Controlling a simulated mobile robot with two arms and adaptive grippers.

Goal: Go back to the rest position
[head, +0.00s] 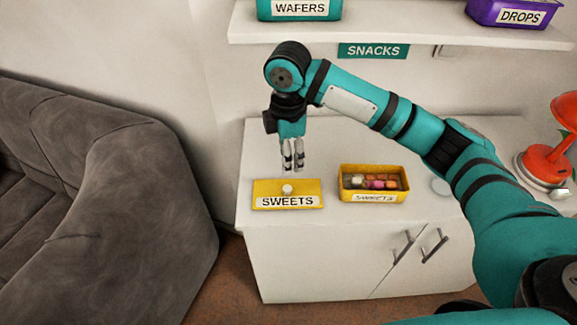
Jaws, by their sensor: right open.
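My right gripper (292,160) points down above the white cabinet top, with its two grey fingers a little apart and nothing between them. It hangs just above and behind a yellow lid (263,188) with a white knob (287,189) and a SWEETS label. The lid lies on the cabinet top. To its right stands an open yellow SWEETS box (402,196) with several colored sweets in it. My right arm reaches in from the right side. My left gripper is not in the picture.
The white cabinet (300,262) has two dark handles. A shelf (400,35) above holds a teal WAFERS box (299,10) and a purple DROPS box (515,12). A red-orange lamp (545,164) stands at the right. A grey sofa (110,200) fills the left.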

